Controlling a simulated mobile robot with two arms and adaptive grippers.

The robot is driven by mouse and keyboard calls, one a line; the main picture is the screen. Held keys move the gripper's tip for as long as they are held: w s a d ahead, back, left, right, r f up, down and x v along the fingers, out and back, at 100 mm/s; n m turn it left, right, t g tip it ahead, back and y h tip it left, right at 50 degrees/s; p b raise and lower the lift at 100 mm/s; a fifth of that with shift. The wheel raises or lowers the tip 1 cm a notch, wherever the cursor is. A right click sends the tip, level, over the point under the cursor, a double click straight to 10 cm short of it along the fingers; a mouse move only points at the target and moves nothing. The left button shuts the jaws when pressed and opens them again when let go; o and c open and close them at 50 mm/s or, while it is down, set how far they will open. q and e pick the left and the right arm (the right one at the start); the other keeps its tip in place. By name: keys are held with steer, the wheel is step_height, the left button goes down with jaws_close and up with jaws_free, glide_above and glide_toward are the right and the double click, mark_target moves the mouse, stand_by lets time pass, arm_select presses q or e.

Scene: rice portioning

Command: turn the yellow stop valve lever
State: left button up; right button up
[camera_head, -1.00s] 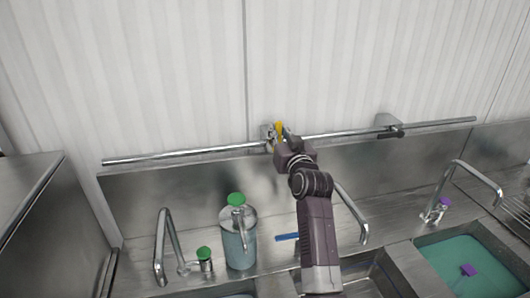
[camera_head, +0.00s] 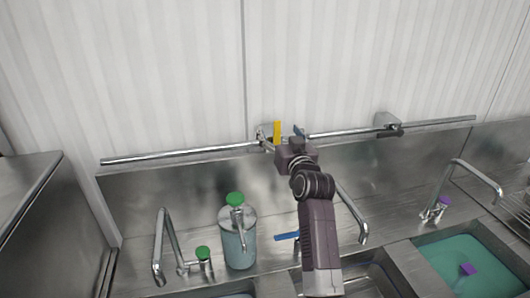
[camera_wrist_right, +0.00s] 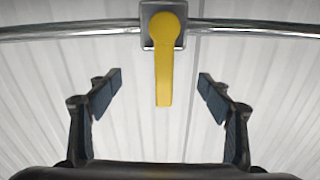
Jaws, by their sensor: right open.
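The yellow stop valve lever (camera_head: 277,132) stands upright on the metal pipe (camera_head: 180,155) along the wall in the head view. In the right wrist view the lever (camera_wrist_right: 164,60) hangs down in the picture from its pivot, between the two finger sides but beyond the tips. My right gripper (camera_head: 286,140) is just to the right of and in front of the lever. Its fingers (camera_wrist_right: 160,82) are spread wide, with nothing between them touching. My left gripper does not show.
A soap bottle with a green pump (camera_head: 238,235) stands on the sink counter, beside a curved faucet (camera_head: 165,245). A blue-handled tap (camera_head: 287,236) is below my right arm. A sink with teal water (camera_head: 450,255) is at the right. The wall above the pipe is clear.

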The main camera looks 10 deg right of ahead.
steer(key=s, duration=0.7)
steer(key=shift+s+a, duration=0.15)
steer(key=shift+s, duration=0.05)
steer(key=shift+f, duration=0.25)
